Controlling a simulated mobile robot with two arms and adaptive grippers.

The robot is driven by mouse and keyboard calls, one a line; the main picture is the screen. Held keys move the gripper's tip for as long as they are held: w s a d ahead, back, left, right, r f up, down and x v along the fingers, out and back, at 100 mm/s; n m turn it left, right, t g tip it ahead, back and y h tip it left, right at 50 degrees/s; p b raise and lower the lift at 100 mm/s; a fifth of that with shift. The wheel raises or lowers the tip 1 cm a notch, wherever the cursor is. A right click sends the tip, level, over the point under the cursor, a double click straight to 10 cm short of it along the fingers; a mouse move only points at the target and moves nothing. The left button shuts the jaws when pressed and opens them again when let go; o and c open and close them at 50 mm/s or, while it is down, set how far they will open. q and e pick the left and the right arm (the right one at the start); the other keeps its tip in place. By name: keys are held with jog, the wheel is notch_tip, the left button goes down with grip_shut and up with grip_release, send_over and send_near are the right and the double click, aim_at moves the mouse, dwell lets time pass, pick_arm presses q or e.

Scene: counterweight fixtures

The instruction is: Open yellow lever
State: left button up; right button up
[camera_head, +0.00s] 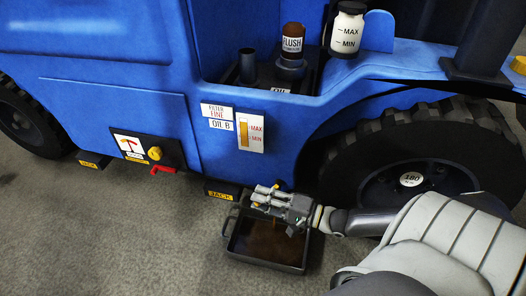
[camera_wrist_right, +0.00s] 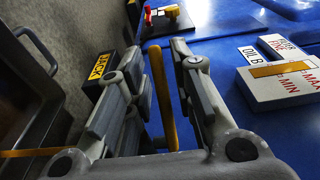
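The yellow lever (camera_wrist_right: 162,95) is a slim yellow bar low on the side of the blue vehicle. In the right wrist view it stands between the two fingers of my right gripper (camera_wrist_right: 160,85). The fingers are apart, with gaps visible beside the lever. In the head view my right gripper (camera_head: 268,196) reaches in from the right, at the vehicle's lower edge above the black tray. There the gripper mostly hides the lever. My left gripper is not in view.
The black tray (camera_head: 232,246) with brown contents lies on the floor under the gripper. A JACK label (camera_head: 220,196) is close to its left. A large black tyre (camera_head: 345,165) stands to the right. A panel with a yellow knob (camera_head: 155,153) and red handle (camera_head: 163,170) is further left.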

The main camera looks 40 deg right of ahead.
dwell(0.3)
jog(key=v, duration=1.2)
jog(key=shift+r, duration=0.1)
